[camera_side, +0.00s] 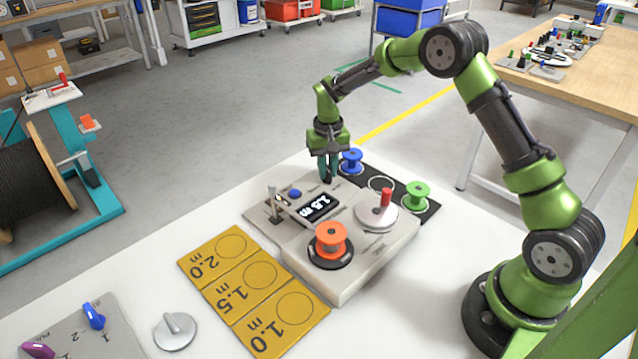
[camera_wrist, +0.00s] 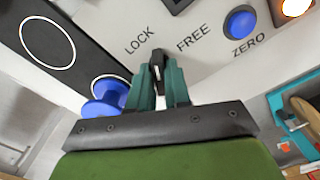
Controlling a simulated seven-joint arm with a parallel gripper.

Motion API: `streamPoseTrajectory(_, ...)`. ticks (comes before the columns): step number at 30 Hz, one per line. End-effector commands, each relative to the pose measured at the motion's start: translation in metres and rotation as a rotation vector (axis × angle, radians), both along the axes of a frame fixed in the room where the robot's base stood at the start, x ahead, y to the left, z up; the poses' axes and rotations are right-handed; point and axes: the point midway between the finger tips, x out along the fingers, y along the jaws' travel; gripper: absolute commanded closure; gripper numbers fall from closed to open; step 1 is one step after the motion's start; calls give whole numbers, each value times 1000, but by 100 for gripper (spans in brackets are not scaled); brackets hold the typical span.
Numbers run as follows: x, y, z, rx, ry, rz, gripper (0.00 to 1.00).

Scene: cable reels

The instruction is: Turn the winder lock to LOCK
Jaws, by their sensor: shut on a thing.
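The winder (camera_side: 345,275) is a grey box with a display reading 1.5 m. Its winder lock (camera_wrist: 156,65) is a small black lever, seen in the wrist view between the printed words LOCK and FREE. LOCK is on the left and FREE on the right. My gripper (camera_wrist: 158,80) has its teal fingers closed on the lever from both sides. The fingers hide most of it, and I cannot tell exactly which word it points to. In the side view my gripper (camera_side: 327,178) reaches down at the winder's back corner, and the lever is hidden there.
An orange reel (camera_side: 331,236) and a red-handled crank disc (camera_side: 377,215) sit on the winder. A blue ZERO button (camera_wrist: 240,21) is right of FREE. A blue reel (camera_side: 351,159) and green reel (camera_side: 417,193) stand on a black strip behind. A yellow length mat (camera_side: 238,276) lies in front.

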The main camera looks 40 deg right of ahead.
Motion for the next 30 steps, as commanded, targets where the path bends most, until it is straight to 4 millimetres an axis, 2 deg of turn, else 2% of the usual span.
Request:
streamPoseTrajectory(8,0,0,1,0,1,29,100)
streamPoseTrajectory(18,0,0,1,0,1,497,100)
streamPoseTrajectory(27,0,0,1,0,1,556,100)
streamPoseTrajectory(28,0,0,1,0,1,556,77)
streamPoseTrajectory(30,0,0,1,0,1,555,67)
